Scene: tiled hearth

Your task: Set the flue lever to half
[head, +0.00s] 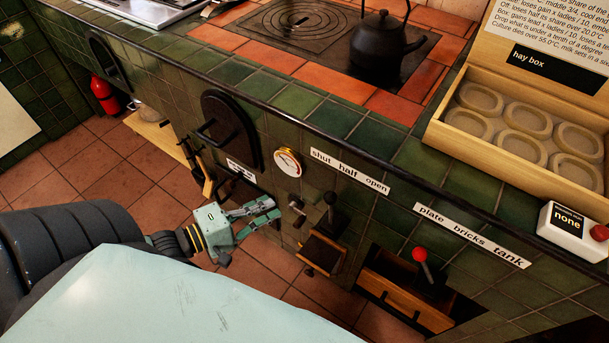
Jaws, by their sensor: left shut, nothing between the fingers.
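The flue lever (330,200) is a dark lever with a round black knob on the green tiled front. It stands below the white "shut half open" label (349,171). I cannot tell exactly which word it lines up with. My left gripper (272,210) is shut and empty, left of the lever and apart from it. A small crank-like handle (297,207) is between the gripper and the lever. My right gripper is not in view.
A red-knobbed lever (420,256) stands under the "plate bricks tank" label (472,235), by an open wooden drawer (405,302). A round gauge (287,162) and a black oven door (229,130) are to the left. A black kettle (379,45) stands on the hob above.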

